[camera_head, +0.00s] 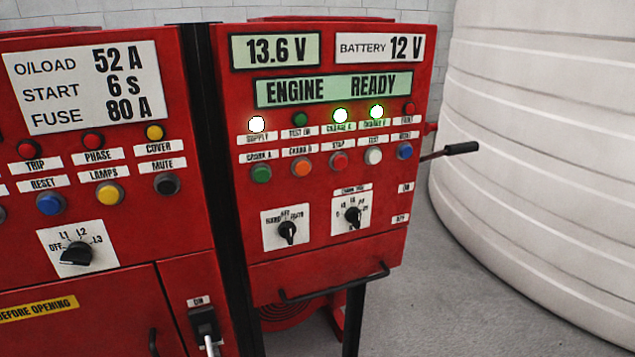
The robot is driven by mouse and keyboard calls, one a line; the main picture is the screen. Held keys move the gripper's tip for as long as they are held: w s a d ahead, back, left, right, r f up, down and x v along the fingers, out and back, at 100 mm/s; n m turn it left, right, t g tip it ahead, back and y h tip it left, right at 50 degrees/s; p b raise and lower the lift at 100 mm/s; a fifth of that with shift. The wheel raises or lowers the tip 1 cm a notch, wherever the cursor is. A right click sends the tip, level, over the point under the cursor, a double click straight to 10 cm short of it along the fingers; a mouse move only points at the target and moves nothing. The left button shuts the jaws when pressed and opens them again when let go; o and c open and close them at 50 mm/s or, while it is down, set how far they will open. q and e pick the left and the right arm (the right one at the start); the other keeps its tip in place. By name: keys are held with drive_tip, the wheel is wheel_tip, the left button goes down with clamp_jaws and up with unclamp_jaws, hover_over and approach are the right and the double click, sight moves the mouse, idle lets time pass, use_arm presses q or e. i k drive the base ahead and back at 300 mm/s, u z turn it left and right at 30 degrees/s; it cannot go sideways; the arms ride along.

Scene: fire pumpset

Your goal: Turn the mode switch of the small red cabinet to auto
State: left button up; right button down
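The small red cabinet (330,262) stands right of centre, its front facing me, with a display reading ENGINE READY. Low on its front, a white plate (271,238) carries a black rotary knob (287,232), which looks like the mode switch. Small position labels arc above that knob; they are too blurred to read surely, and I cannot tell which one it points at. A second black rotary knob (353,216) sits on another white plate to its right. Neither of my grippers is in view, and nothing covers the knobs.
A larger red cabinet (130,235) stands at left, with its own selector knob (76,254) and a black switch (204,322). A black bar handle (335,284) runs below the small cabinet's front. A black-gripped lever (450,151) sticks out right, towards a white tank (540,150).

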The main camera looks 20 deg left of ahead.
sight(287, 229)
drive_tip(key=z, duration=1.05)
drive_tip(key=k, duration=0.95)
drive_tip(key=u, duration=1.45)
drive_tip(key=i, duration=0.4)
drive_tip(key=z, duration=0.25)
